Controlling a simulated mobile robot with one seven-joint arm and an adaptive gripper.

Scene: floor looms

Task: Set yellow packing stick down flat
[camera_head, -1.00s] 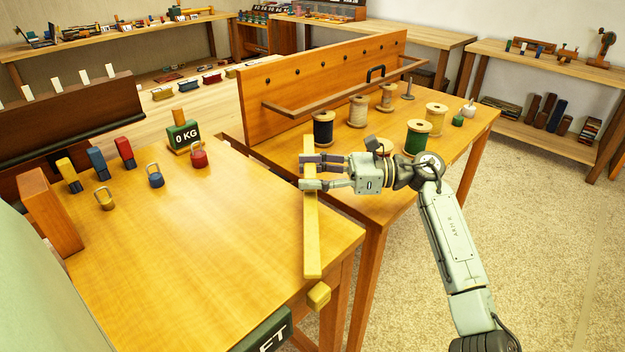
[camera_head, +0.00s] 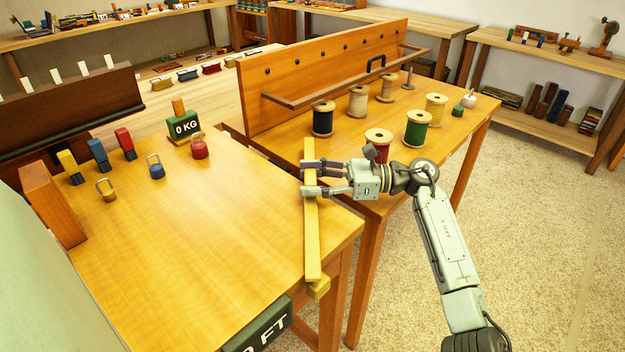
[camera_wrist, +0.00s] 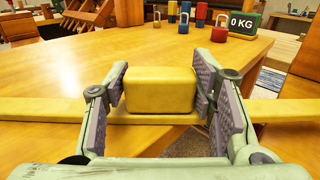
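The yellow packing stick (camera_head: 311,235) is a long flat bar with a raised yellow block (camera_wrist: 160,88) on it. In the head view it runs along the right edge of the near table (camera_head: 220,240), its near end over a small yellow piece (camera_head: 319,289) at the table's corner. In the wrist view the bar crosses the picture about level. My gripper (camera_head: 312,176) comes in from the right, its fingers on both sides of the block, shut on it. I cannot tell whether the bar touches the table.
On the near table stand a 0 KG sign (camera_head: 184,127), a red padlock (camera_head: 199,146), a blue padlock (camera_head: 155,167) and a yellow padlock (camera_head: 105,190). The right table (camera_head: 350,152) holds several thread spools, with a red one (camera_head: 379,143) close to my wrist. The near table's middle is clear.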

